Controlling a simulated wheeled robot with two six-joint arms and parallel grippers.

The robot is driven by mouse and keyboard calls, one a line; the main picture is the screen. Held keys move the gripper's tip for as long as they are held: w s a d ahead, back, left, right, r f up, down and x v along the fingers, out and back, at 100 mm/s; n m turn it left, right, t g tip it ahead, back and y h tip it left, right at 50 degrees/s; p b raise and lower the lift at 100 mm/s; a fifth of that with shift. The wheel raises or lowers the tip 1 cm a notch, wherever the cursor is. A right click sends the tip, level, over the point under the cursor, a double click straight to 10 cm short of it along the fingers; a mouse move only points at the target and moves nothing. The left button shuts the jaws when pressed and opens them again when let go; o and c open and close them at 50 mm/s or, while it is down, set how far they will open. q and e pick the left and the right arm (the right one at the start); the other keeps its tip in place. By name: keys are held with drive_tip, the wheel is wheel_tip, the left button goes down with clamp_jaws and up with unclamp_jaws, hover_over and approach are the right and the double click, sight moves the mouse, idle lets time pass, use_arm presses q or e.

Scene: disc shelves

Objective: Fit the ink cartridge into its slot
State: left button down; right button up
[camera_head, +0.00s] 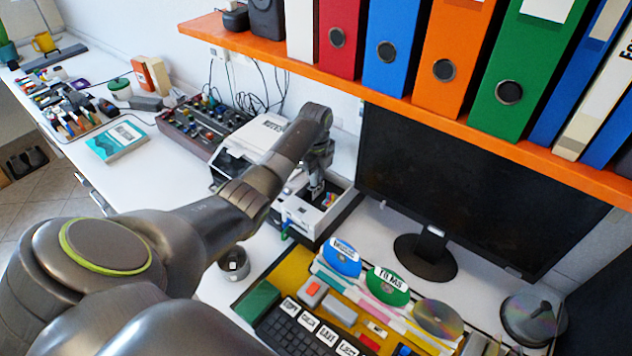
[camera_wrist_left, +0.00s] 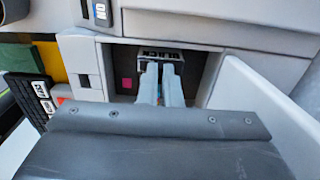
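The ink cartridge (camera_wrist_left: 161,57), a small dark block with a "BLACK" label, is at the fingertips of my left gripper (camera_wrist_left: 160,72) in the left wrist view. The two fingers are close together on it, inside the dark recess of the white printer (camera_wrist_left: 90,62). A pink square marks the recess beside them. In the head view my left gripper (camera_head: 316,190) points down into the open printer (camera_head: 300,212). The fingers and arm hide much of the cartridge and slot, and I cannot tell how deep it sits. My right gripper is not in view.
A black monitor (camera_head: 450,190) stands right of the printer, under an orange shelf (camera_head: 400,98) of binders. A mixer panel (camera_head: 205,125) is behind it to the left. A keyboard (camera_head: 300,330) and discs (camera_head: 438,318) lie in front. A small round tin (camera_head: 233,265) stands nearby.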

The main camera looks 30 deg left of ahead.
use_arm(q)
wheel_tip(320, 180, down, 2)
drive_tip(key=shift+f, duration=0.25)
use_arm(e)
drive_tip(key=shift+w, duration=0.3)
use_arm(q)
drive_tip(key=shift+f, duration=0.2)
drive_tip(key=c, duration=1.6)
unclamp_jaws()
drive_tip(key=shift+r, duration=0.1)
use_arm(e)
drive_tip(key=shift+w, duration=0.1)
